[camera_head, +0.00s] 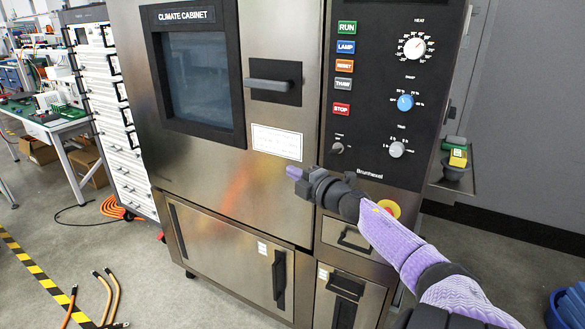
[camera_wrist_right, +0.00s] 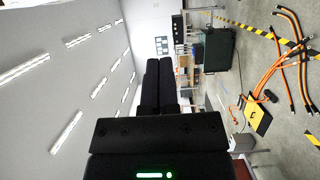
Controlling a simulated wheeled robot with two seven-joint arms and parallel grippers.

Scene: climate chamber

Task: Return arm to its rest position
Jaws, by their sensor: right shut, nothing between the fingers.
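My right arm comes in from the lower right in the head view, with purple and black links. My right gripper (camera_head: 296,180) is in front of the steel climate cabinet (camera_head: 225,190), left of and below its control panel (camera_head: 375,110). In the right wrist view the two dark fingers of the right gripper (camera_wrist_right: 158,75) lie side by side, shut and empty. The cabinet door with its window and black handle (camera_head: 270,84) is closed. My left gripper is not in view.
A white drawer cabinet (camera_head: 110,120) and a bench with a green top (camera_head: 45,125) stand at the left. Orange cables (camera_head: 108,295) lie on the floor near yellow-black tape (camera_head: 35,268). In the wrist view, more orange cables (camera_wrist_right: 292,60) lie on the floor.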

